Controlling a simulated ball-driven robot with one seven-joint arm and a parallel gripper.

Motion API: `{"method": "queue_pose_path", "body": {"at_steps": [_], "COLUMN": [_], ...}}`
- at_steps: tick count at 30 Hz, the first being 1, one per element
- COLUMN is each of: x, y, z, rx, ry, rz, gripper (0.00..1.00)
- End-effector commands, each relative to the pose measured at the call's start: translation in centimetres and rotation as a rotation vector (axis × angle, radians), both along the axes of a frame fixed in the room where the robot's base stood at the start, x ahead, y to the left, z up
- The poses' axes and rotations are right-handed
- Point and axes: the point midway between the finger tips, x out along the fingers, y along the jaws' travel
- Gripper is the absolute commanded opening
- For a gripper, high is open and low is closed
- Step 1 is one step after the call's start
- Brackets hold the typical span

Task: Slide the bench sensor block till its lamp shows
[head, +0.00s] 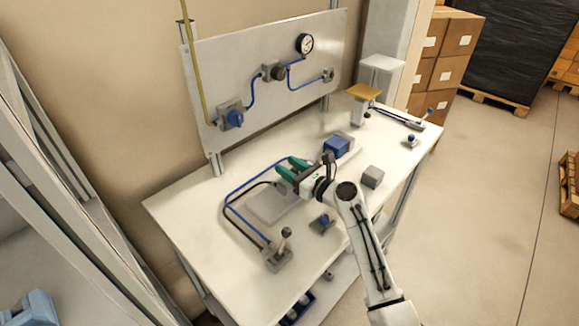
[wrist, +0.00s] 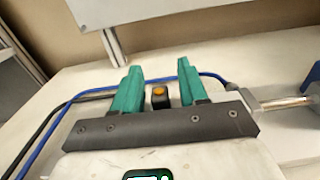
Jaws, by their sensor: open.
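My gripper (head: 284,166) is over the middle of the white workbench, its two teal fingers apart. In the wrist view my gripper (wrist: 158,72) is open, with a small dark block (wrist: 159,103) showing between the fingers. That block looks like the sensor block and carries an orange spot on top that looks like its lamp. I cannot tell whether the lamp is lit, or whether either finger touches the block. In the head view the block is not discernible near my fingers.
Blue and black hoses curve around a grey plate (head: 272,207) to a lever valve (head: 279,255). A metal rod (wrist: 283,103) lies right of the fingers. An upright panel (head: 230,65) stands behind.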

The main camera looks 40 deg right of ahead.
Motion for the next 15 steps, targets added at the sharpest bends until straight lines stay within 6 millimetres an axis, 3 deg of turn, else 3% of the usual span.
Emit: {"method": "queue_pose_path", "body": {"at_steps": [8, 15], "x": [0.16, 0.13], "y": [0.02, 0.01], "z": [0.02, 0.02], "rx": [0.000, 0.000], "ry": [0.000, 0.000], "rz": [0.000, 0.000], "gripper": [0.43, 0.21]}}
